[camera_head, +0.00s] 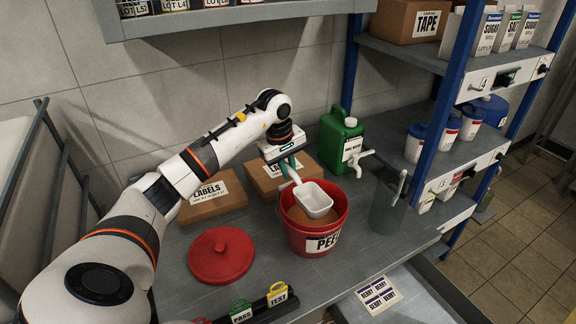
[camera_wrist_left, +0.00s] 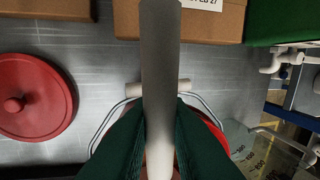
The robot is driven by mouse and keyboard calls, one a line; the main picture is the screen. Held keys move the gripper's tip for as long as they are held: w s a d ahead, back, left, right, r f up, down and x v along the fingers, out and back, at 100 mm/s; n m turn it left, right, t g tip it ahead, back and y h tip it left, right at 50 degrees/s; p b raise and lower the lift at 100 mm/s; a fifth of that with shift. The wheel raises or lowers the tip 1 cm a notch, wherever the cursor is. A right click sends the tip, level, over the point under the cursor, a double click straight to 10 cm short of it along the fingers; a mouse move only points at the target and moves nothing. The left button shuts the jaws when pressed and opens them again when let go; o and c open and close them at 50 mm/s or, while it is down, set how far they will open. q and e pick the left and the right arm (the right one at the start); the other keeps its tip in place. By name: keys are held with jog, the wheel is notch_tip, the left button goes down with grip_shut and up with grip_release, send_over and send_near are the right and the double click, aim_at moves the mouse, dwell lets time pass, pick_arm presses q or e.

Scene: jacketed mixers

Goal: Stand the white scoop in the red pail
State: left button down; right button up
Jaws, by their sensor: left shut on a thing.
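The white scoop (camera_head: 315,199) is in my left gripper (camera_head: 289,168), which is shut on its handle. The scoop is tilted, its bowl low and toward the front, at the mouth of the red pail (camera_head: 300,240). The bowl overlaps the pail's opening; I cannot tell whether it touches the brown contents. In the left wrist view the green fingers (camera_wrist_left: 160,140) close on the pale scoop handle (camera_wrist_left: 160,60). The red pail (camera_wrist_left: 212,130) is mostly hidden behind them there. My right gripper is not in view.
A red lid (camera_head: 221,256) lies left of the pail. Cardboard boxes (camera_head: 212,200) lie behind, with a green jug (camera_head: 337,140) at the back. A clear grey container (camera_head: 388,212) stands right of the pail. PASS and TEST tags (camera_head: 277,294) stand at the front edge.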

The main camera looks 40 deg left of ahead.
pick_arm(q)
jog(key=shift+r, duration=0.1)
jog(key=c, duration=1.3)
grip_release()
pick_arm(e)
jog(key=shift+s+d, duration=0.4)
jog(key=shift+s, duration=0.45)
pick_arm(q)
jog(key=r, duration=0.4)
jog(key=s+r+b, duration=0.1)
jog(key=r, duration=0.2)
jog(key=s+a+r+b, duration=0.1)
jog(key=r, duration=0.3)
jog(key=shift+s+r, duration=0.15)
jog(key=shift+r, duration=0.2)
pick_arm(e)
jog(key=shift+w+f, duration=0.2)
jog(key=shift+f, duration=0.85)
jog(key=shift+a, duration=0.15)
pick_arm(q)
jog(key=shift+d+f, duration=0.1)
